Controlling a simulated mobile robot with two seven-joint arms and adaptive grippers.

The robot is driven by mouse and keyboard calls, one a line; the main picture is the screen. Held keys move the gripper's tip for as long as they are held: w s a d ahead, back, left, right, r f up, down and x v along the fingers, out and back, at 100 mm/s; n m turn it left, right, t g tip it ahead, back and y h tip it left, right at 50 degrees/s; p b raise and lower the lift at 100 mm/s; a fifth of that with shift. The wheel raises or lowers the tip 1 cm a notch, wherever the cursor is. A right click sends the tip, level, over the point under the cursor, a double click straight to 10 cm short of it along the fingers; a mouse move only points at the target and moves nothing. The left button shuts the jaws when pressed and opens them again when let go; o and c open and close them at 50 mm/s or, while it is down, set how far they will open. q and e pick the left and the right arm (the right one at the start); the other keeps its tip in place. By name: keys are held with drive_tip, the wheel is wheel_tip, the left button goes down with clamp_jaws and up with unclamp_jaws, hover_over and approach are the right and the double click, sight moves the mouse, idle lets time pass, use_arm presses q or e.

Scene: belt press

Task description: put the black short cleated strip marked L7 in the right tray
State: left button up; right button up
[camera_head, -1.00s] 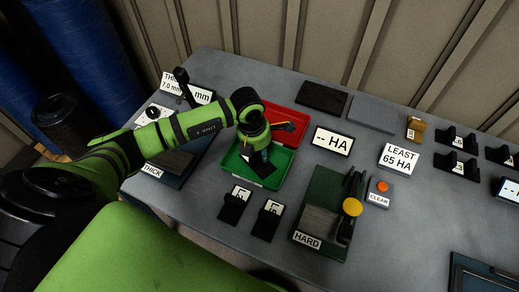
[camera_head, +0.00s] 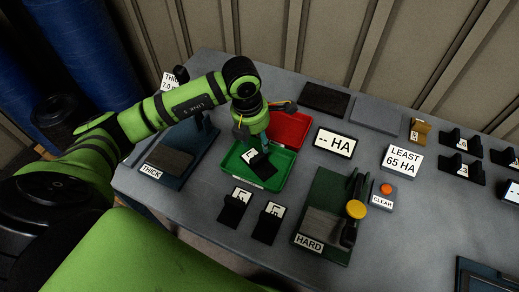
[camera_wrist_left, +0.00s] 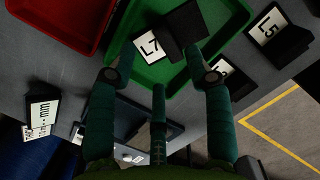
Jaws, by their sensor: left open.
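The black short cleated strip marked L7 (camera_head: 263,168) lies tilted in the green tray (camera_head: 281,174). In the left wrist view its white L7 label and black body (camera_wrist_left: 183,33) show on the green tray floor (camera_wrist_left: 222,18). My left gripper (camera_head: 257,143) is just above the tray, apart from the strip. In the left wrist view the gripper (camera_wrist_left: 163,72) is open, its fingers spread with nothing between them. The red tray (camera_head: 291,129) is behind the green one and looks empty. My right gripper is out of view.
Two black strips with label cards (camera_head: 235,207) (camera_head: 267,222) stand in front of the green tray. The green HARD press (camera_head: 322,215) is to their right. The THICK gauge (camera_head: 178,160) is left of the trays.

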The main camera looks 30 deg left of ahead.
sight(255, 156)
use_arm(q)
drive_tip(key=shift+s+a+r+b, duration=0.1)
drive_tip(key=shift+s+r+b, duration=0.1)
drive_tip(key=shift+r, duration=0.9)
drive_tip(key=shift+s+a+r+b, duration=0.1)
drive_tip(key=shift+r+b, duration=0.05)
drive_tip(key=shift+r, duration=0.9)
